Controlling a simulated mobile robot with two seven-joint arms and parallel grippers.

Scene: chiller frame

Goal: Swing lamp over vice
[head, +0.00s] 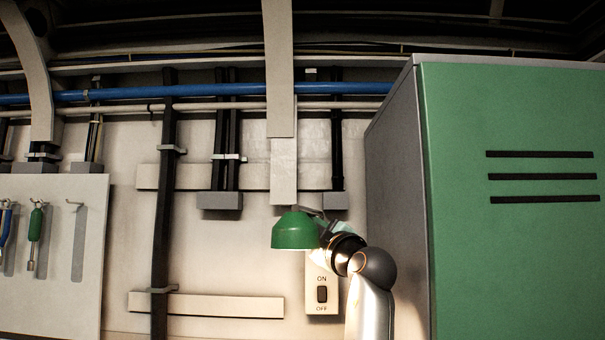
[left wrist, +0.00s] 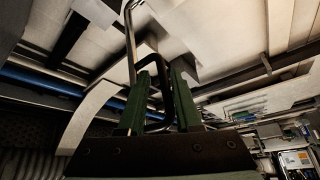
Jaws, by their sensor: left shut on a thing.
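The lamp has a green bell-shaped shade (head: 295,232), open side down, in the middle of the head view. The wall below and right of it is brightly lit. One of my arms reaches up from below to the right side of the shade; its gripper is mostly hidden behind the shade and my wrist. In the left wrist view my left gripper (left wrist: 160,78) has its green fingers shut on a dark bent-rod handle (left wrist: 151,60), which I take to be the lamp's. My right gripper and the vice are not in view.
A large green cabinet (head: 510,250) stands close on the right. A tool board (head: 65,255) hangs at left. Blue pipe (head: 200,93) and dark conduits (head: 163,220) run along the wall.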

